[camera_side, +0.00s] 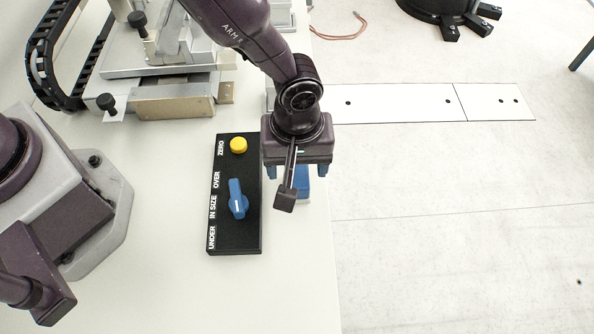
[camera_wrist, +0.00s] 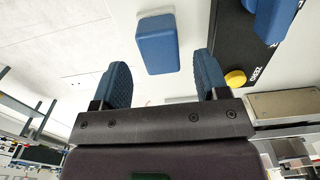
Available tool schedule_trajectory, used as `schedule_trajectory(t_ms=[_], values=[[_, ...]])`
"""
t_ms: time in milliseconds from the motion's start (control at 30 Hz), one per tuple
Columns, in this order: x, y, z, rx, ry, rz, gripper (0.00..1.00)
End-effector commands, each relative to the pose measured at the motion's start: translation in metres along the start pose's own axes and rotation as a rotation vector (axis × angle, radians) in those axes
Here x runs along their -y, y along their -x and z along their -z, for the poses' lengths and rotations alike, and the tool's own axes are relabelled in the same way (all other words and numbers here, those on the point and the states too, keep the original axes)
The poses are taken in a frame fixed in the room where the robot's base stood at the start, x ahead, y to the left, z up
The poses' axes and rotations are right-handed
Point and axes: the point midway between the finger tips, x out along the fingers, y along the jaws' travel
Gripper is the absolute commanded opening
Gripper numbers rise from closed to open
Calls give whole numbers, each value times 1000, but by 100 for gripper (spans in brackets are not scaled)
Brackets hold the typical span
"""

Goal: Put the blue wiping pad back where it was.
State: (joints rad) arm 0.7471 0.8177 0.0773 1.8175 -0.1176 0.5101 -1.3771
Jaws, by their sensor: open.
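The blue wiping pad (camera_wrist: 157,43) is a small rounded block. In the wrist view it lies on the pale table ahead of the fingers, between their lines and apart from both. In the side view the pad (camera_side: 303,184) shows partly below my gripper (camera_side: 298,172), near the table's right edge and right of the black panel; the gripper hides the rest of it. My gripper also shows in the wrist view (camera_wrist: 162,82), with its two blue fingers spread wide and nothing between them.
The black panel (camera_side: 235,243) with a yellow button (camera_side: 238,145) and a blue knob (camera_side: 237,199) lies just left of my gripper. A metal machine (camera_side: 175,100) stands at the back left. The table (camera_side: 290,300) is bare in front, and its right edge is close.

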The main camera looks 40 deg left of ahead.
Motion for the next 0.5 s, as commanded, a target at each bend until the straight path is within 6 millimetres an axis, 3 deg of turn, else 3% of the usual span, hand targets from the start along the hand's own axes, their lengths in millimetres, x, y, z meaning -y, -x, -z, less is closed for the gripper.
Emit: schedule_trajectory(t_ms=[33, 200, 500], values=[[-1, 14, 0, -1, -1, -7, 68], [0, 48, 0, 0, -1, -4, 68], [0, 77, 0, -1, 0, 0, 68]])
